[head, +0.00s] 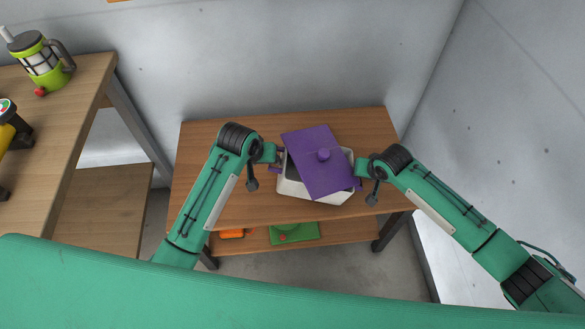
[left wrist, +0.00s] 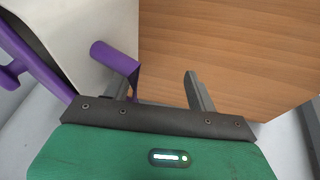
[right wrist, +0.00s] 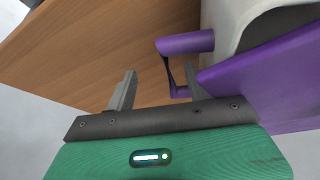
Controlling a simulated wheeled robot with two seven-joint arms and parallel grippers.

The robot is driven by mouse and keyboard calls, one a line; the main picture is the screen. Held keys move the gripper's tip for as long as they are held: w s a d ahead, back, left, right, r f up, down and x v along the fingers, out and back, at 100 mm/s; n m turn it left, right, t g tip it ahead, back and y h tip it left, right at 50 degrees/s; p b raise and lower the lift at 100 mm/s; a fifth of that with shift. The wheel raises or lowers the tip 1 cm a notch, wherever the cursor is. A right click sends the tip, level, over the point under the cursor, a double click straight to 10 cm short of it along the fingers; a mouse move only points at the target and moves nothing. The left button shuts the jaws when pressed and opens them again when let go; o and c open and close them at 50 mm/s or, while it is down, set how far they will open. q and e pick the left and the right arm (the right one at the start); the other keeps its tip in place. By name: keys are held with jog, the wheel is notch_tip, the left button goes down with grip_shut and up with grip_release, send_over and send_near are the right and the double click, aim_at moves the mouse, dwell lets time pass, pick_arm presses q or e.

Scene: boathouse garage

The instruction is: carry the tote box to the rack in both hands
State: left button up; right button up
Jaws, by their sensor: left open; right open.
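The white tote box (head: 300,186) stands on a wooden rack-like table. A purple lid (head: 312,172) with a round knob lies askew across its top, leaving parts of the rim showing. The box has purple side handles, one in the left wrist view (left wrist: 113,57) and one in the right wrist view (right wrist: 187,43). My left gripper (head: 274,156) is open at the left handle; its fingers (left wrist: 160,92) seem to have part of that handle between them. My right gripper (head: 359,170) is open at the right handle, likewise with part of it seemingly between its fingers (right wrist: 158,88).
The wooden table (head: 240,205) has bare top around the box. Its lower shelf holds a green item (head: 296,233) and an orange item (head: 232,234). A workbench (head: 60,120) with a green jug (head: 45,65) stands left. Grey walls close the back and right.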

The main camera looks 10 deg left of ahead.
pick_arm(q)
jog(key=shift+s+d, duration=0.1)
jog(key=shift+d, duration=0.25)
pick_arm(e)
jog(key=v, duration=0.8)
jog(key=shift+a, duration=0.2)
pick_arm(q)
jog(key=shift+a, duration=0.1)
pick_arm(e)
jog(key=shift+r, duration=0.1)
